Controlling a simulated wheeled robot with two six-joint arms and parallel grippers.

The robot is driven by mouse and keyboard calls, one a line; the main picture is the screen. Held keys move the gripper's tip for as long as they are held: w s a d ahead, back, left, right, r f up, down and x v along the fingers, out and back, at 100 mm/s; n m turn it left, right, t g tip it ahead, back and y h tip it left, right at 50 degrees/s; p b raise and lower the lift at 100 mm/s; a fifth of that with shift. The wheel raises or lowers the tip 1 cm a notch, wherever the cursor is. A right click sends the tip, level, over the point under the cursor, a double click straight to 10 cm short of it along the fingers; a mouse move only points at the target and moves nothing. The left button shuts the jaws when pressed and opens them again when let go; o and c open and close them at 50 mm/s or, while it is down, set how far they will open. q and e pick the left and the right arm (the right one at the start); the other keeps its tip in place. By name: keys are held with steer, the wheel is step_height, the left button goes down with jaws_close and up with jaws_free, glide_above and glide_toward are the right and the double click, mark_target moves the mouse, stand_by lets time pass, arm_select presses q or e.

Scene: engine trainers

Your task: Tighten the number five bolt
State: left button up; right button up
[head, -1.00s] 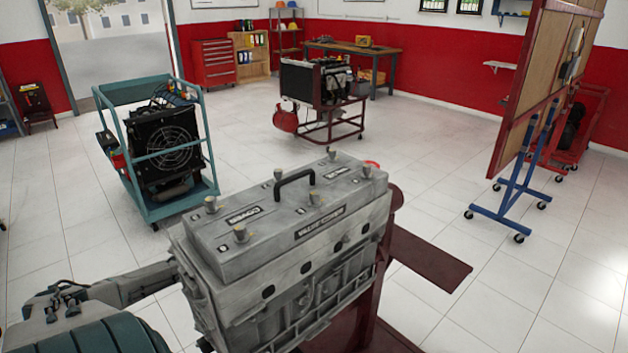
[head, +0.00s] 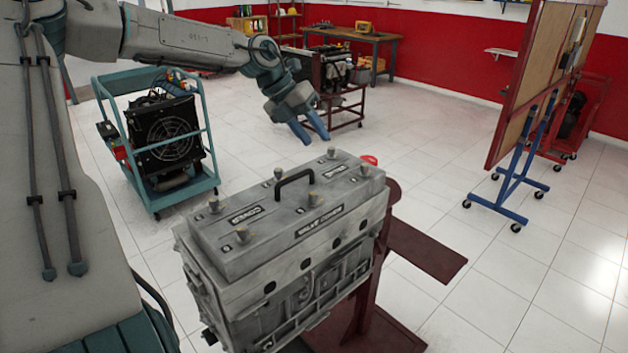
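The grey engine block (head: 270,275) stands in front of me with its valve cover (head: 262,218) on top. My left gripper (head: 312,133) hangs above and behind the cover's far edge, fingers pointing down, apart and empty. It touches no bolt. My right gripper is not in view.
A black handle (head: 294,187) arches up from the cover's middle. A dark red stand (head: 365,305) carries the engine, with a flat plate (head: 428,250) sticking out right. A teal cart (head: 160,205) with a radiator stands at the left.

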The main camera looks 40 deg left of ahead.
arm_select(q)
steer(key=s+d+r+m+g+y+p, duration=0.1)
steer(key=s+d+r+m+g+y, duration=0.25)
steer(key=s+d, duration=0.4)
steer(key=g+y+b, duration=0.1)
steer(key=b, duration=0.4)
glide_above(314, 193)
step_height(314, 193, down, 5)
steer(key=shift+f, duration=0.4)
step_height(314, 193, down, 4)
steer(key=shift+a+r+p, duration=0.1)
steer(key=shift+r+p, duration=0.15)
steer(key=shift+p, duration=0.4)
steer(key=shift+f, duration=0.6)
jaws_close()
